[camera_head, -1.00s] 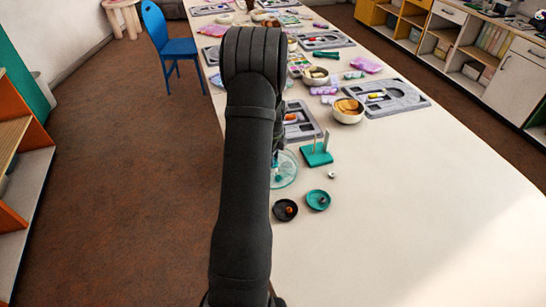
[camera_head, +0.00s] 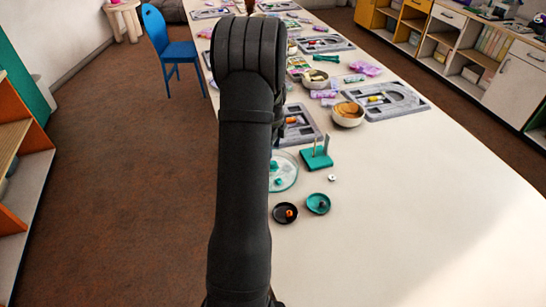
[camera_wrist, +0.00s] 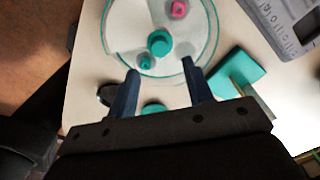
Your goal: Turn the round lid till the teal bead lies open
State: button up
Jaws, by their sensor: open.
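The round lid (camera_wrist: 202,62) is a clear disc with a thin teal rim. A teal knob (camera_wrist: 160,43) stands at its middle. A small teal bead (camera_wrist: 145,62) shows close beside the knob; I cannot tell whether clear lid covers it. A pink bead (camera_wrist: 178,9) shows farther out. A paler wedge shows at the disc's left. In the head view the lid (camera_head: 290,170) is partly hidden behind my arm. My gripper (camera_wrist: 160,74) is open and empty, its fingertips apart over the lid's near edge, short of the knob. The head view hides the gripper.
A teal stand with pegs (camera_head: 317,158) is close at the lid's right. A dark dish (camera_head: 285,213) with an orange bead and a teal dish (camera_head: 318,203) sit in front. Grey trays (camera_head: 410,95) and a bowl (camera_head: 348,119) stand farther back. The table's right front is clear.

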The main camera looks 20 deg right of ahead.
notch_tip(320, 180, up, 11)
jog(key=shift+f, duration=0.2)
jog(key=shift+f, duration=0.1)
notch_tip(320, 180, down, 17)
jog(key=shift+f, duration=0.15)
dwell(0.7)
jog(key=shift+f, duration=0.2)
jog(key=shift+r+n, duration=0.25)
jog(key=shift+n, duration=0.55)
jog(key=n, duration=0.5)
jog(key=shift+n, duration=0.3)
jog(key=n, duration=0.4)
jog(key=shift+n, duration=1.8)
